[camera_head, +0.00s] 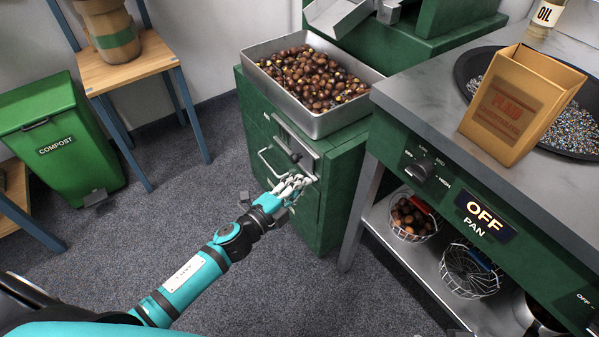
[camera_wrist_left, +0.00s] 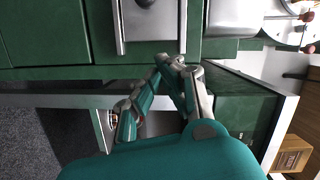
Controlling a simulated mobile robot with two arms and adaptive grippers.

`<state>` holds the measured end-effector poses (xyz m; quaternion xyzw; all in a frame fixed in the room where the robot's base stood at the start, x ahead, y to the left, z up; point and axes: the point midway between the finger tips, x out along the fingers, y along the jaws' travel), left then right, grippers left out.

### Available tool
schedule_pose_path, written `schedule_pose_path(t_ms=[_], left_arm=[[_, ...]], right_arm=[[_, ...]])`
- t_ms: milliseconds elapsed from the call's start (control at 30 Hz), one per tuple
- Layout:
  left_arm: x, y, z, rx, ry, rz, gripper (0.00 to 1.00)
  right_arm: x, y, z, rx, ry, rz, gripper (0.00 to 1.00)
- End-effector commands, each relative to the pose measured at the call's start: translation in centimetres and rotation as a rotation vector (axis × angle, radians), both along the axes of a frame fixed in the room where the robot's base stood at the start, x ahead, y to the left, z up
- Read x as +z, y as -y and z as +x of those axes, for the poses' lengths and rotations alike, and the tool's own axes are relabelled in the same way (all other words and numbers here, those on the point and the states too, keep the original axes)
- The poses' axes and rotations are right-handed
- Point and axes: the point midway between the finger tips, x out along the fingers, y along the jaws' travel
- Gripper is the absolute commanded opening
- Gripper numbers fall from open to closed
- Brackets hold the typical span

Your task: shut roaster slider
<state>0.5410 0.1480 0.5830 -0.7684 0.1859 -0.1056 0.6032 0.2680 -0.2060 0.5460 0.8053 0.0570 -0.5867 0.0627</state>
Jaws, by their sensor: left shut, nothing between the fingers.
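The roaster is a green cabinet (camera_head: 335,190) with a metal tray (camera_head: 262,60) full of chestnuts on top. On its front is a metal slider plate (camera_head: 310,158) with a dark knob (camera_head: 295,157) and a light bar handle beside it. The plate also shows at the top of the left wrist view (camera_wrist_left: 150,32). My left gripper (camera_head: 291,186) is shut and empty, just below the plate. In the left wrist view its fingertips (camera_wrist_left: 170,64) are close together near the plate's lower edge. I cannot tell whether they touch the cabinet. My right gripper is out of view.
A steel-topped counter (camera_head: 425,75) stands close on the right, with a pan switch marked OFF (camera_head: 484,214) and wire baskets (camera_head: 468,270) on its lower shelf. A green compost bin (camera_head: 60,145) and wooden stool (camera_head: 125,68) are at the left. Carpet between is clear.

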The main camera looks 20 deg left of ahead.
Motion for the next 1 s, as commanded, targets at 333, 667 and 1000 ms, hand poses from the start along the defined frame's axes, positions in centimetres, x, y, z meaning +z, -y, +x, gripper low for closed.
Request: schedule_pose_path(t_ms=[333, 667, 1000], left_arm=[[-1.1, -0.9, 4.6, 0.002, -0.001, 0.002, 0.00], [-1.3, -1.8, 5.3, 0.001, -0.002, -0.001, 0.00], [-1.4, -3.4, 6.5, 0.003, -0.002, 0.003, 0.00]], right_arm=[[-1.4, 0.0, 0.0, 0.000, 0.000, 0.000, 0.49], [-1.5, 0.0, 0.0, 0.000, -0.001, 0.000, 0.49], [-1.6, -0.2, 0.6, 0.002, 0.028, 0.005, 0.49]])
